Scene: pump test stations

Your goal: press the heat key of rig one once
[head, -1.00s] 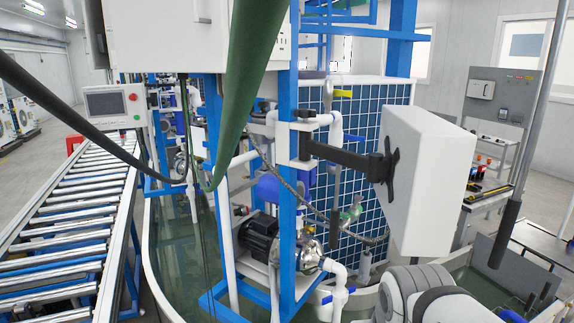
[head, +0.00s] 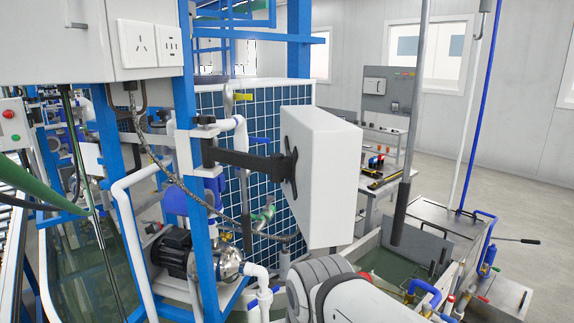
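No key marked heat can be made out, and no rig number is readable. A white box-shaped unit (head: 322,178) hangs on a black bracket arm (head: 243,160) fixed to the blue rig frame (head: 187,150). I see its back and side; any front face is turned away. At the left edge, a small part of a control panel (head: 10,135) shows a red button (head: 8,114) and a green one (head: 15,139). Part of my grey and white arm shows at the bottom centre, below the white unit. My gripper is not in view.
A black pump motor (head: 172,252) and white pipes stand low in the blue frame. A green hose (head: 38,188) crosses at left. A vertical pole with a black lower end (head: 400,215) hangs right of the white unit. A workbench (head: 385,185) stands behind; open floor (head: 500,165) lies at right.

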